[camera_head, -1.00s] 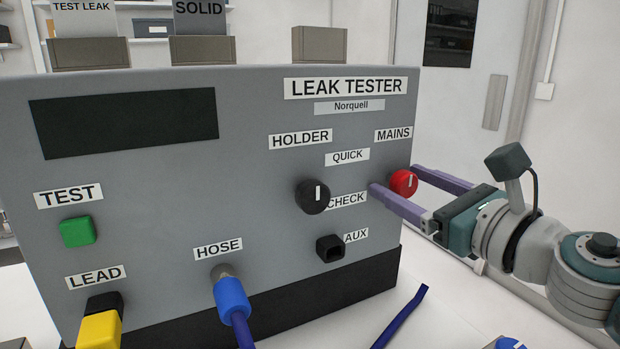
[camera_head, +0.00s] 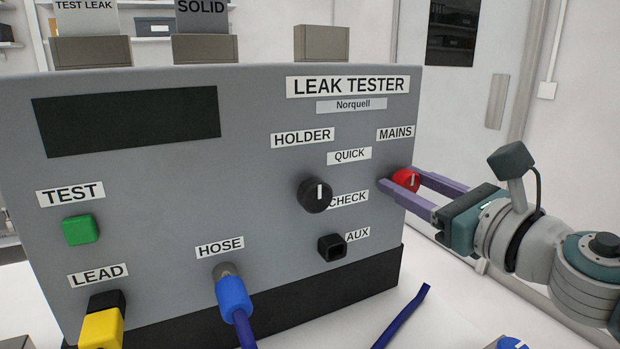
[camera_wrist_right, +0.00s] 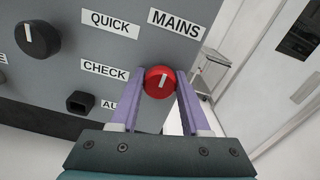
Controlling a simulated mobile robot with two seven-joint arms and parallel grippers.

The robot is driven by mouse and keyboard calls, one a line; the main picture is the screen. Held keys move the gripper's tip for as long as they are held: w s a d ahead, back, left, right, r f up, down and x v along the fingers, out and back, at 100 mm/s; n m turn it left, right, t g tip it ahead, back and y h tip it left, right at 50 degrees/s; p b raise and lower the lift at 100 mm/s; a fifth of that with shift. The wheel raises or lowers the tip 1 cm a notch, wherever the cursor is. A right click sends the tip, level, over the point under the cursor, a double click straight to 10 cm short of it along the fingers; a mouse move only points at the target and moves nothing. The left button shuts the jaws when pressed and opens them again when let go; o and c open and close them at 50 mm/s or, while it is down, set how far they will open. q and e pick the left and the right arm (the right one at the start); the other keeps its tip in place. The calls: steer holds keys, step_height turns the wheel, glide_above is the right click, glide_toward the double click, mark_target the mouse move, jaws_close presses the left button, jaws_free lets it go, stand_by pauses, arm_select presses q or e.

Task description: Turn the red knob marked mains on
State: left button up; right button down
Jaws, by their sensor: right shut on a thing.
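The red knob (camera_head: 405,180) sits on the right side of the grey leak tester's front, below the MAINS label (camera_head: 396,133). It also shows in the right wrist view (camera_wrist_right: 159,82), with its white pointer mark near upright and leaning slightly right. My right gripper (camera_head: 402,183) is shut on the red knob, one purple finger on each side. In the right wrist view the fingers (camera_wrist_right: 160,88) flank the knob. My left gripper is not in view.
A black holder knob (camera_head: 315,195) and a black AUX socket (camera_head: 331,247) lie left of the gripper. A blue hose plug (camera_head: 233,296), a yellow lead plug (camera_head: 101,328) and a green test button (camera_head: 80,230) are further left. A blue cable end (camera_head: 403,316) lies on the white table.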

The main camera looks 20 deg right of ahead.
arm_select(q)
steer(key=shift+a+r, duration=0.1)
arm_select(e)
steer(key=shift+m, duration=0.4)
steer(key=m, duration=0.2)
steer(key=shift+m+p, duration=0.35)
steer(key=shift+m, duration=0.05)
steer(key=m, duration=0.5)
steer(key=shift+p, duration=0.35)
steer(key=m, duration=0.5)
steer(key=shift+p, duration=0.35)
arm_select(q)
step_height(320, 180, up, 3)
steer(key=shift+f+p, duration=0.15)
steer(key=shift+p, duration=0.25)
arm_select(e)
steer(key=m, duration=0.4)
steer(key=shift+m, duration=0.3)
steer(key=shift+c, duration=1.9)
jaws_free()
